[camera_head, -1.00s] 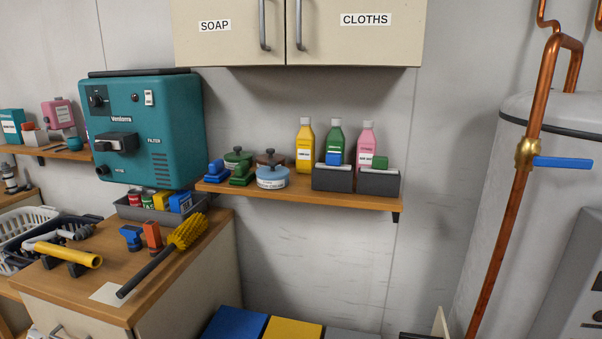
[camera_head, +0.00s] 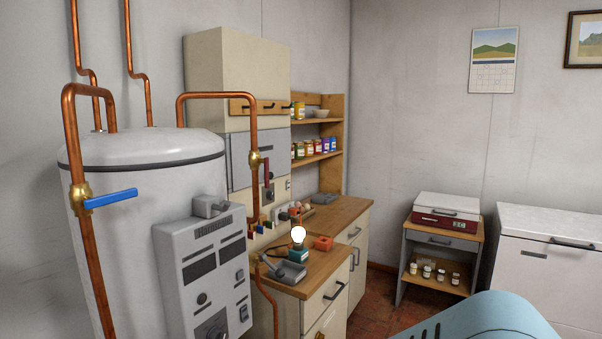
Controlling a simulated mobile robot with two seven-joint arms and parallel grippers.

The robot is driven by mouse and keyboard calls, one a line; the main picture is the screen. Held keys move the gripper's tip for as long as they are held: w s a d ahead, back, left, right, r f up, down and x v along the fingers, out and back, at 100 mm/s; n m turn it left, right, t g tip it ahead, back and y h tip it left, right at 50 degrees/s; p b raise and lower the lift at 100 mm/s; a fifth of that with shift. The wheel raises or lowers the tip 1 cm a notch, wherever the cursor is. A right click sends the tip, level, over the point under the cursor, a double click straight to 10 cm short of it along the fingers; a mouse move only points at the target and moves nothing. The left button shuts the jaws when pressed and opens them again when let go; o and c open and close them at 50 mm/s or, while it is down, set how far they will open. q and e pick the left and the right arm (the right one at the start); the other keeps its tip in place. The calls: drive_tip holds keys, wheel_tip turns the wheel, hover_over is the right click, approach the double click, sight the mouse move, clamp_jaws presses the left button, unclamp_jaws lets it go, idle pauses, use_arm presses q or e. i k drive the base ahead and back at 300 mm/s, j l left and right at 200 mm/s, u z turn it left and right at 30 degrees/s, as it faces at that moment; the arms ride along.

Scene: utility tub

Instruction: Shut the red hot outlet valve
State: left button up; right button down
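The red valve handle (camera_head: 266,173) is on the copper outlet pipe (camera_head: 253,130) to the right of the white tank (camera_head: 145,185). The handle looks upright, roughly in line with the pipe, with a small brass body (camera_head: 255,159) at its upper end. A second valve with a blue lever (camera_head: 110,199) is on the copper pipe at the tank's left. Its lever points right, across the pipe. Neither of my grippers is in view.
A grey control box (camera_head: 205,270) stands in front of the tank. A wooden counter (camera_head: 318,262) holds a lit bulb (camera_head: 298,235) on a teal base and several small items. A scale (camera_head: 443,215) sits on a small stand at right. Red floor shows between the cabinets.

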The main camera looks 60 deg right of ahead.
sight(265, 161)
drive_tip(key=z, duration=1.85)
drive_tip(key=i+l+u, duration=0.35)
drive_tip(key=i+l, duration=0.15)
drive_tip(key=i+l+u, duration=0.2)
drive_tip(key=l, duration=0.25)
drive_tip(key=i+l+u, duration=0.2)
drive_tip(key=l, duration=0.2)
drive_tip(key=i+l+u, duration=0.15)
drive_tip(key=l, duration=0.25)
drive_tip(key=i+l+u, duration=0.2)
drive_tip(key=l, duration=0.2)
